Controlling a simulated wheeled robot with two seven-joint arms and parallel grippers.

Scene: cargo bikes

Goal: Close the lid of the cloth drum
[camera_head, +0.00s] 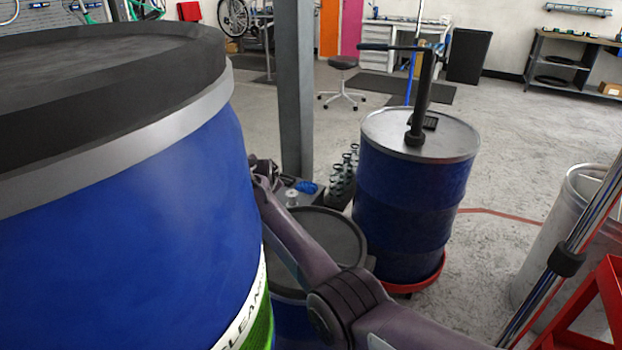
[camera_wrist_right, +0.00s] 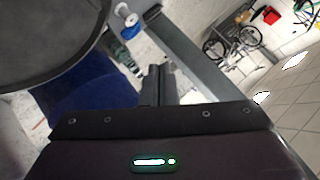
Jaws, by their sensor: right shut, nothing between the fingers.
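A large blue drum (camera_head: 130,220) with a grey band and a partly cut-off "CLEAN" label fills the left of the head view. Its black top (camera_head: 110,60) looks flat and lies on it. A lower blue drum with a dark round top (camera_head: 325,232) stands behind my right arm. I cannot tell which one is the cloth drum. In the right wrist view a dark disc (camera_wrist_right: 45,40) is at upper left, with blue below it. My right gripper (camera_wrist_right: 153,75) is shut and empty beside this disc. In the head view its end is mostly hidden behind the large drum. My left gripper is out of view.
A blue drum with a grey top and pump (camera_head: 405,200) stands on a red base right of centre. A grey post (camera_head: 296,90) rises behind my right arm. A pale bin (camera_head: 570,230) and red frame (camera_head: 600,300) are at right. Open floor lies beyond.

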